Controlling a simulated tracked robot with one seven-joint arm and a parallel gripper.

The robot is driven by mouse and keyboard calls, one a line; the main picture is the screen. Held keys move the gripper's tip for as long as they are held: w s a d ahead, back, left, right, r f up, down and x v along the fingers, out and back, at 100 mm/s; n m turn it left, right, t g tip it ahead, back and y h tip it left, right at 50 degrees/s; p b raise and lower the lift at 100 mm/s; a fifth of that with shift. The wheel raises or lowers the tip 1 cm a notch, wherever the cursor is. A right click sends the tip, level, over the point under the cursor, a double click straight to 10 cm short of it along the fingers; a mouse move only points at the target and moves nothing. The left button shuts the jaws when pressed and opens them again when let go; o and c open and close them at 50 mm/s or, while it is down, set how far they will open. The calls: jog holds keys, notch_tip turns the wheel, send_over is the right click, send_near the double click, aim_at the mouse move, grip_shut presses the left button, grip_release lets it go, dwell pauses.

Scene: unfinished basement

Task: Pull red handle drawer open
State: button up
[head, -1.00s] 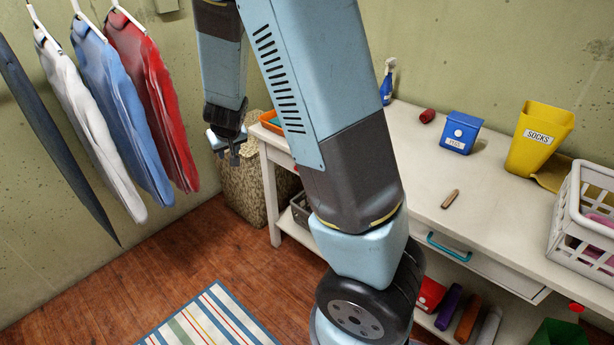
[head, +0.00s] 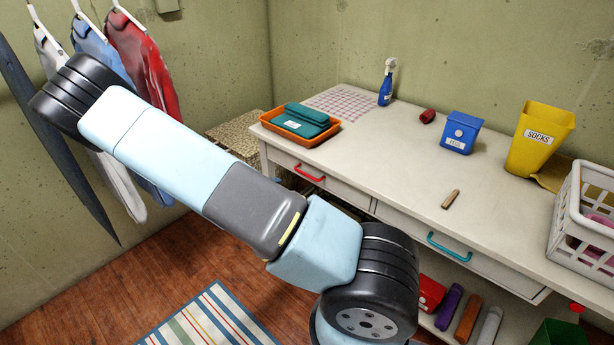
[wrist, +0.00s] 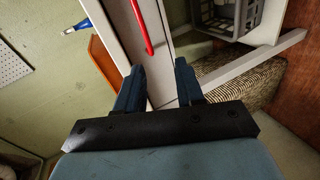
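The red handle (head: 309,173) is on the front of the left drawer (head: 340,189) under the white table top, and this drawer looks shut. In the wrist view the red handle (wrist: 142,27) lies beyond the fingertips, slightly left of the gap between them. My gripper (wrist: 159,78) is open, its two dark fingers apart with nothing between them. It does not touch the handle. In the head view my gripper is not visible; my arm reaches to the upper left.
A wicker basket (head: 238,142) stands by the table's left end. Hanging shirts (head: 145,60) are near my arm. A striped rug (head: 215,318) lies on the floor.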

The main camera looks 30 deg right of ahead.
jog(key=w+d+f+h, duration=0.1)
jog(key=d, duration=0.6)
jog(key=w+d+f+h, duration=0.1)
jog(key=w+d+f, duration=0.1)
jog(key=d, duration=0.5)
jog(key=shift+w+n, duration=0.25)
jog(key=shift+n, duration=0.15)
grip_shut()
jog(key=shift+f, duration=0.1)
